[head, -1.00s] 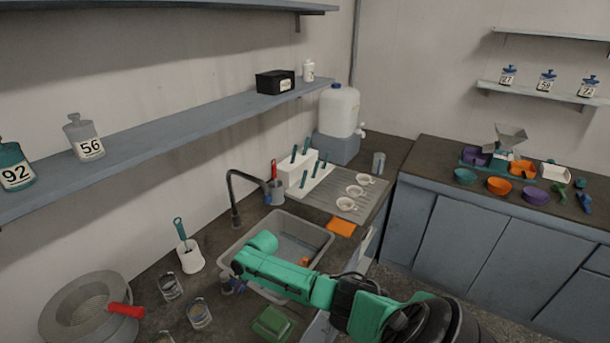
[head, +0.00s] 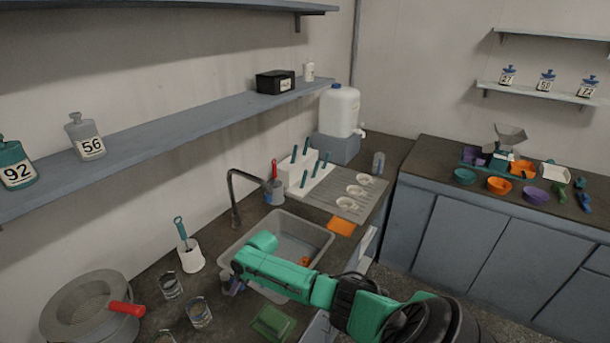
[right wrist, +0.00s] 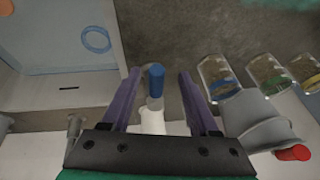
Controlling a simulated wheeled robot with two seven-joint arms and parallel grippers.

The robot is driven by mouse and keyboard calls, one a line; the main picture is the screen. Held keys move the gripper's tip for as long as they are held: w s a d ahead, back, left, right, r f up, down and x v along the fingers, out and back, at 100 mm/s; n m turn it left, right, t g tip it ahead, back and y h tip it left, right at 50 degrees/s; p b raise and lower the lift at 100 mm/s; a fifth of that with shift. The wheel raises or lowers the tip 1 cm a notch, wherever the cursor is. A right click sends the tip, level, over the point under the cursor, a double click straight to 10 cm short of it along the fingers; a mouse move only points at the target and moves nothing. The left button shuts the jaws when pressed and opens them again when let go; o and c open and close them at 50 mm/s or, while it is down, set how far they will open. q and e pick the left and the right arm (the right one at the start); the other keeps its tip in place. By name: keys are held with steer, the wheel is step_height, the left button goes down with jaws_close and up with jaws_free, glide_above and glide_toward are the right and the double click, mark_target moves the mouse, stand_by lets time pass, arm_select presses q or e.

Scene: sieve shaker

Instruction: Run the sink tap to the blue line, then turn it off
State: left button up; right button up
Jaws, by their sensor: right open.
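The sink (head: 322,238) is a grey basin in the counter; it also shows in the right wrist view (right wrist: 45,92), with a blue ring (right wrist: 96,40) inside it. The dark curved tap (head: 233,190) stands at its wall side, its spout over the basin. My right gripper (head: 233,285) is by the sink's left rim. In the right wrist view my right gripper (right wrist: 160,82) is open, with its purple fingers on either side of a blue-topped upright piece (right wrist: 156,78), apart from it. I cannot tell for sure whether this is the tap's handle. My left gripper is not in view.
Several glasses (head: 199,313) stand left of my right gripper, with a white brush holder (head: 191,258) and a red-handled pan (head: 82,312) beyond. A green tray (head: 271,322) lies in front of the sink. Cups (head: 347,203) stand on the drainboard.

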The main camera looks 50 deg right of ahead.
steer(key=v, duration=1.4)
steer(key=shift+s+r+b, duration=0.15)
steer(key=shift+r+b, duration=0.1)
steer(key=shift+b, duration=0.15)
